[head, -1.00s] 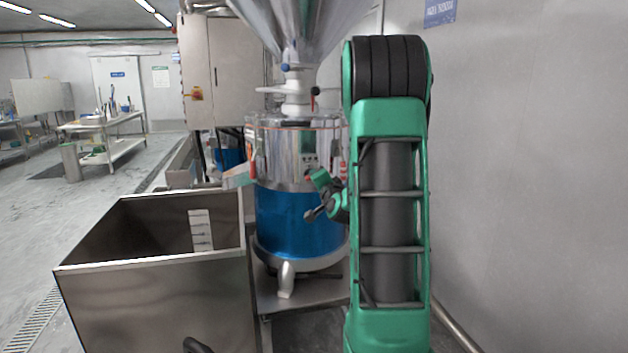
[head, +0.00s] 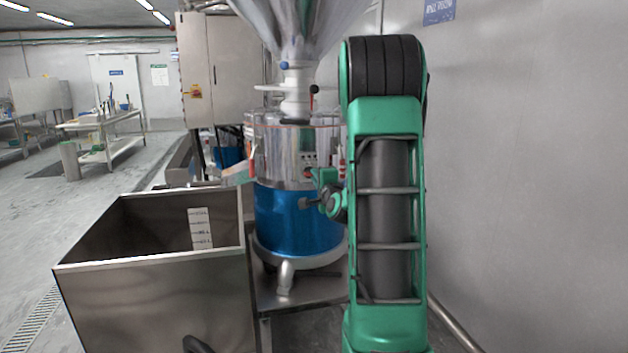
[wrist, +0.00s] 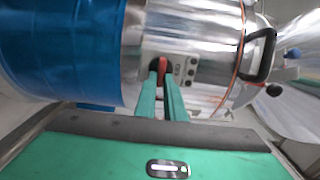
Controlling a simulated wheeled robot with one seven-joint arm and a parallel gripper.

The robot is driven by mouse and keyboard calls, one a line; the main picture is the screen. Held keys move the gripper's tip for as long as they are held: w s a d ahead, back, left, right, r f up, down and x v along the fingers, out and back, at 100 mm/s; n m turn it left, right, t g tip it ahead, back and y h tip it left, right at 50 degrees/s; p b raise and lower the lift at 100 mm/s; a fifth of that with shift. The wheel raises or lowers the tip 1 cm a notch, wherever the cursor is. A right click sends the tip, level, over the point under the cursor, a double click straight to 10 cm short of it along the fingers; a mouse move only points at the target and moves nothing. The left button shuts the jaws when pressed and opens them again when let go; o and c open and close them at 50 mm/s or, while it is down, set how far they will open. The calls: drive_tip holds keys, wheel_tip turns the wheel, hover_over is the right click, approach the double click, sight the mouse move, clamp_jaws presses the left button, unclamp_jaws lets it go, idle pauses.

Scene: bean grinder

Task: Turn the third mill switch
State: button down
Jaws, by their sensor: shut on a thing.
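The mill (head: 298,215) has a shiny metal upper body and a blue lower band, and stands under a steel hopper. In the wrist view the mill (wrist: 70,50) lies sideways.
An open steel bin (head: 150,265) stands at the left front. The mill rests on a low metal stand (head: 300,292). A grey control cabinet (head: 222,70) is behind, a wall (head: 530,180) is on the right. Open floor lies at the far left.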

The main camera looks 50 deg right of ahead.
drive_tip(key=shift+a+f, duration=0.1)
drive_tip(key=shift+f, duration=0.05)
drive_tip(key=c, duration=1.8)
unclamp_jaws()
drive_tip(key=shift+c, duration=0.2)
drive_tip(key=shift+s, duration=0.1)
drive_tip(key=v, duration=1)
drive_tip(key=shift+s+a, duration=0.15)
drive_tip(key=shift+a, duration=0.05)
